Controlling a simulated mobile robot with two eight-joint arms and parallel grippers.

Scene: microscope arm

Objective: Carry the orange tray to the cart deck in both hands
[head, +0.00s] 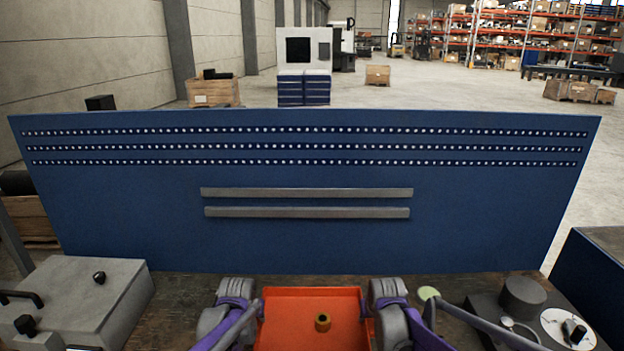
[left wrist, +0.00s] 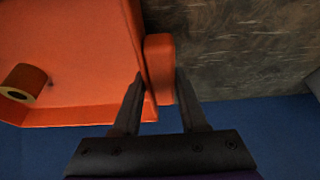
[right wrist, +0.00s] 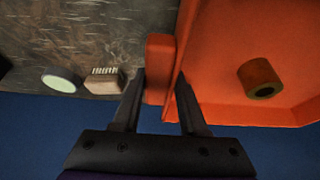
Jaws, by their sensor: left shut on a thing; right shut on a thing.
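The orange tray (head: 290,309) is at the bottom middle of the head view, between my two arms. A brass-coloured hollow cylinder (head: 323,322) stands in it; it also shows in the left wrist view (left wrist: 24,82) and the right wrist view (right wrist: 260,78). In the left wrist view my left gripper (left wrist: 158,80) is shut on the tray's orange side handle (left wrist: 160,62). In the right wrist view my right gripper (right wrist: 160,80) is shut on the opposite handle (right wrist: 160,58). The cart deck cannot be made out in these frames.
A wooden bench top (head: 180,303) lies under the tray, with a blue perforated panel (head: 300,235) behind it. A grey box with knobs (head: 85,290) stands left. A dark device with a dial (head: 520,300) stands right. A pale green disc (head: 429,293) and small brush (right wrist: 103,82) lie near the right handle.

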